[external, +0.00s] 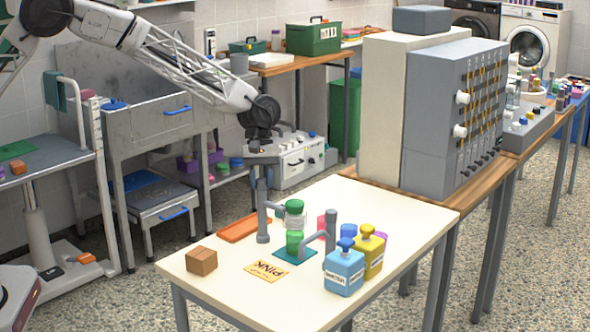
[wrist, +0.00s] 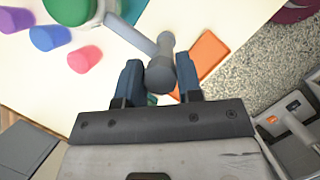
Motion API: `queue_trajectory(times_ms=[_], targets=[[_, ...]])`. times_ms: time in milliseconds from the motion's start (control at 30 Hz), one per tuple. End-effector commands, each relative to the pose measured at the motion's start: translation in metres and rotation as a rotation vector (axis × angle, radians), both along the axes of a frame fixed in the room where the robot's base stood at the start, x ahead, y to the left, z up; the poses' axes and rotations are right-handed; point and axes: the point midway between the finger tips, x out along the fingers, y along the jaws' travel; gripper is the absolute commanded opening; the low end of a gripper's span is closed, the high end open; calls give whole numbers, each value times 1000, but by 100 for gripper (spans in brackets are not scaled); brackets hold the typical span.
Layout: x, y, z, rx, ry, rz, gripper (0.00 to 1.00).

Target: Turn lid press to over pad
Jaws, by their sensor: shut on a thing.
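My gripper (external: 263,178) points down at the left part of the cream table and is shut on the top of a grey upright post (external: 263,218). The wrist view shows its two blue-grey fingers (wrist: 158,78) on either side of the round grey post top. A grey arm (wrist: 132,36) runs from this post towards a green-topped clear piece (external: 295,208). Below that piece is a green item (external: 294,242) above the teal pad (external: 283,255). A second grey post with a bent arm (external: 330,232) stands to the right. I cannot tell exactly which parts touch.
A blue pump bottle (external: 344,272) and a yellow one (external: 370,250) stand at the right. Pink (wrist: 85,60) and blue (wrist: 47,38) cups stand behind the posts.

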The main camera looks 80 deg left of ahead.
Motion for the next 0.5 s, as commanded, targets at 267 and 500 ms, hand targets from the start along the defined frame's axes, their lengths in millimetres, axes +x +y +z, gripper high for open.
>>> queue_trajectory(times_ms=[267,500], targets=[[0,0,0,0,0,0,59],[0,0,0,0,0,-1,59]])
